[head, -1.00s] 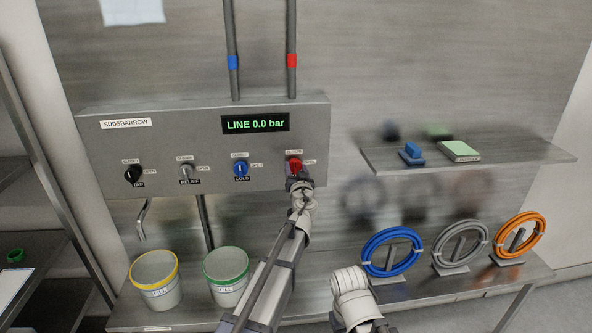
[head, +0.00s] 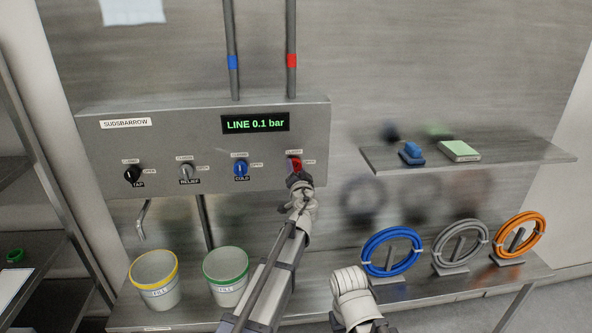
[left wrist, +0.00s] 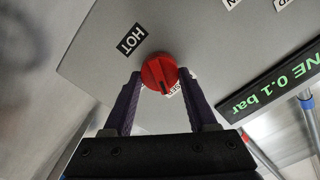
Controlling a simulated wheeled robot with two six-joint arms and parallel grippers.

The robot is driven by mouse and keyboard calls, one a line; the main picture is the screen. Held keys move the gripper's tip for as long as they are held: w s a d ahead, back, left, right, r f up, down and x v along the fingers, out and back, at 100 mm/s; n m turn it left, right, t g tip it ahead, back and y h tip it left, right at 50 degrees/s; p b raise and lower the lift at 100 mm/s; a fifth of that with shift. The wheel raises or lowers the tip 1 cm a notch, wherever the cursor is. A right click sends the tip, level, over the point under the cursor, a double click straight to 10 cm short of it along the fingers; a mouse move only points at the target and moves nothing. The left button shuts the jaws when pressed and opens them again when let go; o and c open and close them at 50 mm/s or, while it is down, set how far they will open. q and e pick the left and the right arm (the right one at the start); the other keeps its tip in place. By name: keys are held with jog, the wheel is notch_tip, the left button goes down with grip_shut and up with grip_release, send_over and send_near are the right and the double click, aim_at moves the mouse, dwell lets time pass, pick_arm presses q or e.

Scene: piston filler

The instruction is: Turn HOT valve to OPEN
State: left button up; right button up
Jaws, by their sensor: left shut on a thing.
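The red HOT valve knob (head: 294,164) is at the right end of the grey panel, below the pipe with the red band. My left gripper (head: 297,174) reaches up to it and partly covers it in the head view. In the left wrist view the red knob (left wrist: 159,73) sits between the two purple fingers of the gripper (left wrist: 157,82), which are shut on it, beside the HOT label (left wrist: 131,39). The line display (head: 255,123) reads LINE 0.1 bar. My right gripper is not seen; only part of what looks like my right arm shows at the bottom.
The panel (head: 120,108) also carries black TAP (head: 133,174), grey RELIEF (head: 187,172) and blue COLD (head: 240,168) knobs. Two buckets, yellow-rimmed (head: 155,281) and green-rimmed (head: 226,277), stand below. Hose coils (head: 391,252) stand at right, under a shelf (head: 500,154).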

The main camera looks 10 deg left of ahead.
pick_arm(q)
jog(key=m, duration=0.6)
jog(key=shift+d+f, duration=0.1)
jog(key=m, duration=0.6)
jog(key=shift+m, duration=0.4)
jog(key=shift+f, duration=0.1)
jog(key=o, duration=1.4)
jog(key=shift+c, duration=0.2)
jog(key=v, duration=0.8)
jog(key=shift+w, duration=0.1)
